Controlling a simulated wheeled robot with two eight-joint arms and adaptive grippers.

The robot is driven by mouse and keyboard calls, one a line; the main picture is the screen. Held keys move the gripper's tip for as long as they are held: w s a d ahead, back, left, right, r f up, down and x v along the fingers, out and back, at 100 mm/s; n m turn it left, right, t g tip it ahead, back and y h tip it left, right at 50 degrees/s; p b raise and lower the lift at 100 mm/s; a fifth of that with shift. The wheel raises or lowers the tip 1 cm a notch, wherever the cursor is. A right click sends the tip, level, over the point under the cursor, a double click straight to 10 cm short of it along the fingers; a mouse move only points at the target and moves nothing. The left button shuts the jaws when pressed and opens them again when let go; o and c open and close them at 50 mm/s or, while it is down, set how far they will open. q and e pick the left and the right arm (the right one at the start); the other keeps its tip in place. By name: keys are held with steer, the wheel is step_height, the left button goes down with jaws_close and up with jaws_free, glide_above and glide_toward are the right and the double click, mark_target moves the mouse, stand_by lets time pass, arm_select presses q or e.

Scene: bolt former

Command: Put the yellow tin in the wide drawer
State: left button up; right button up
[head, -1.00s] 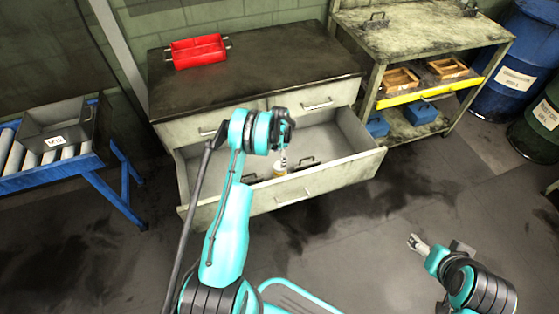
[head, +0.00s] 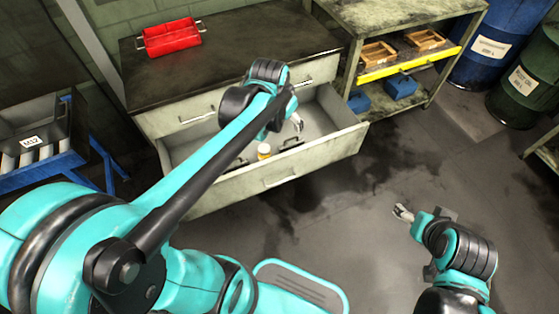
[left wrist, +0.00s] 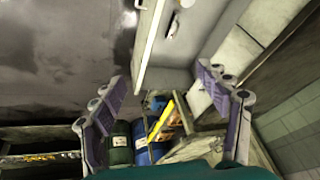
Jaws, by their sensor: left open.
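The yellow tin (head: 264,151), with a pale top, stands upright inside the open wide drawer (head: 335,140), near its front panel. My left gripper (head: 298,122) is over the drawer, above and to the right of the tin and apart from it. In the left wrist view its two fingers (left wrist: 168,98) are spread wide with nothing between them. My left forearm hides part of the drawer's left side. My right gripper (head: 402,213) is over the floor at the right, empty; its finger gap is too small to judge.
A dark item (head: 291,143) lies in the drawer beside the tin. A red bin (head: 172,38) sits on the cabinet top. A shelf cart (head: 385,20) with wooden trays and blue bins stands to the right, with drums (head: 525,85) beyond. Floor in front is clear.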

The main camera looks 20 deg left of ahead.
arm_select(q)
steer(key=s+d+n+t, duration=0.2)
steer(key=s+d, duration=0.3)
steer(key=s, duration=0.8)
steer(key=shift+s+f+n+h, duration=0.25)
steer(key=shift+s+n+h, duration=0.05)
steer(key=shift+s, duration=0.1)
